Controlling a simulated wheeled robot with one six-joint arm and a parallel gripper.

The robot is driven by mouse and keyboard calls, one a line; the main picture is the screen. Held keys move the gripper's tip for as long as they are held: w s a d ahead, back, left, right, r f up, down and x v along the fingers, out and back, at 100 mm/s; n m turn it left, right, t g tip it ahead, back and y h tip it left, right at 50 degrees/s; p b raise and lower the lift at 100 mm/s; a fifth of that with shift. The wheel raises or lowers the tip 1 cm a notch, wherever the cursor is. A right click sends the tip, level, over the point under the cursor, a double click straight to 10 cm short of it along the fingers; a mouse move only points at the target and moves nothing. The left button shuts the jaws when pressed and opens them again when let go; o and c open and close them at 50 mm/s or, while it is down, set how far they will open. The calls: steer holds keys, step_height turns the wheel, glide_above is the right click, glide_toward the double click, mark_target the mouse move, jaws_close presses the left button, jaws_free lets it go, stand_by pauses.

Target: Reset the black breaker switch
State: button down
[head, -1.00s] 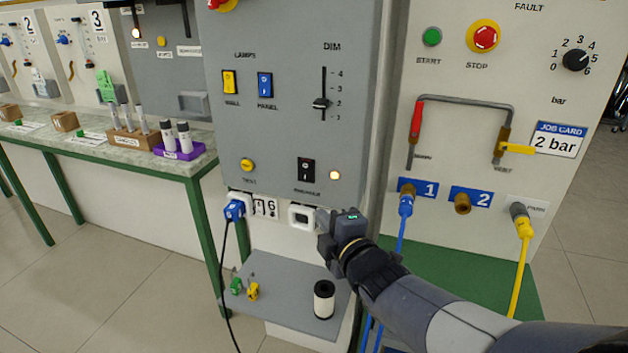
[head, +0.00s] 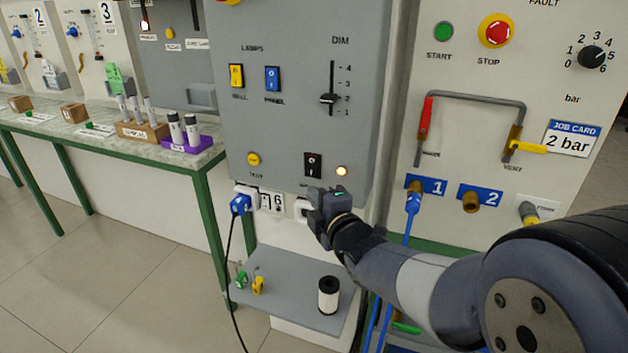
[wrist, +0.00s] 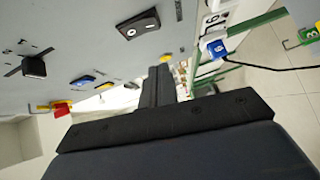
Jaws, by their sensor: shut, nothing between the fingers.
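The black breaker switch (head: 313,163) sits low on the grey panel (head: 290,125), left of a lit, warm-coloured lamp. It also shows near the top of the wrist view (wrist: 138,25), with two pale marks on its face. Which way its rocker is tipped I cannot tell. My gripper (head: 318,198) is shut and empty, just below the switch in the head view and apart from it. It covers part of the label under the switch and part of a white socket. In the wrist view its closed dark fingers (wrist: 161,86) point along the panel, beside the switch.
The lit lamp (head: 341,171) and yellow test button (head: 253,159) flank the switch. A blue plug (head: 240,204) with a black cable is at lower left. A grey shelf (head: 290,300) below carries a black-and-white cylinder (head: 328,295). Blue hoses hang at right.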

mark_target(308, 174)
steer(key=w, duration=0.2)
steer(key=w+p, duration=0.1)
steer(key=w, duration=0.4)
steer(key=shift+w+a+f, duration=0.25)
steer(key=shift+w+f, duration=0.1)
steer(key=shift+f, duration=0.05)
steer(key=shift+f, duration=0.1)
steer(key=shift+w+f+b, duration=0.15)
steer(key=shift+f+b, duration=0.15)
steer(key=shift+b, duration=0.6)
steer(key=shift+d+r, duration=0.1)
steer(key=shift+r, duration=0.2)
